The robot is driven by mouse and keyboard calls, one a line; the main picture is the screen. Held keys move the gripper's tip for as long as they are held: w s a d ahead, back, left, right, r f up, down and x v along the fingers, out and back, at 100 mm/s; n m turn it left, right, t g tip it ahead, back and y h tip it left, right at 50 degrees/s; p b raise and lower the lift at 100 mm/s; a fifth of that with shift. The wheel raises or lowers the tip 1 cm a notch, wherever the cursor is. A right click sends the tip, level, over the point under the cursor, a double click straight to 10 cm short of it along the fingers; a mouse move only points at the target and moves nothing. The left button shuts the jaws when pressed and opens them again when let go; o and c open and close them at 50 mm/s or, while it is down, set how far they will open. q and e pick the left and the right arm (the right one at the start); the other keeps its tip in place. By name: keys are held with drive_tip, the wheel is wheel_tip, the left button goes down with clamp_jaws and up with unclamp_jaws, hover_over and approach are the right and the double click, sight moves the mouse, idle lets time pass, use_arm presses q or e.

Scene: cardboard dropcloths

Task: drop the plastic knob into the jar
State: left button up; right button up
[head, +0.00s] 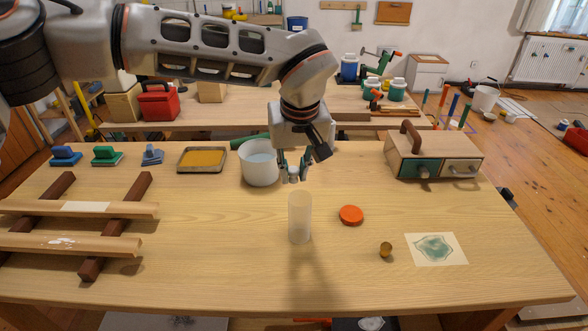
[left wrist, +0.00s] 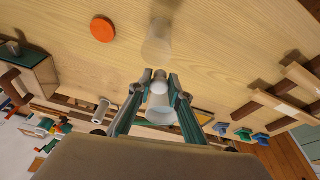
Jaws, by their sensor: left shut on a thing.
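The jar (head: 300,218) is a tall, frosted, translucent cylinder standing upright on the workbench; it also shows in the left wrist view (left wrist: 157,42), beyond my fingertips. My left gripper (head: 293,177) is shut on a small greyish knob (left wrist: 160,75), held between the fingertips. In the head view the gripper is above and slightly behind the jar's mouth, apart from it. The knob is small and partly hidden by the fingers. My right gripper is not in view.
An orange lid (head: 351,215), a brass-coloured knob (head: 386,250) and a stained paper (head: 436,249) lie right of the jar. A white pot (head: 259,163) stands behind left. A drawer box (head: 433,155) is at the back right. Wooden rails (head: 70,245) occupy the left.

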use_arm(q)
drive_tip(key=o, duration=1)
drive_tip(key=v, duration=1.2)
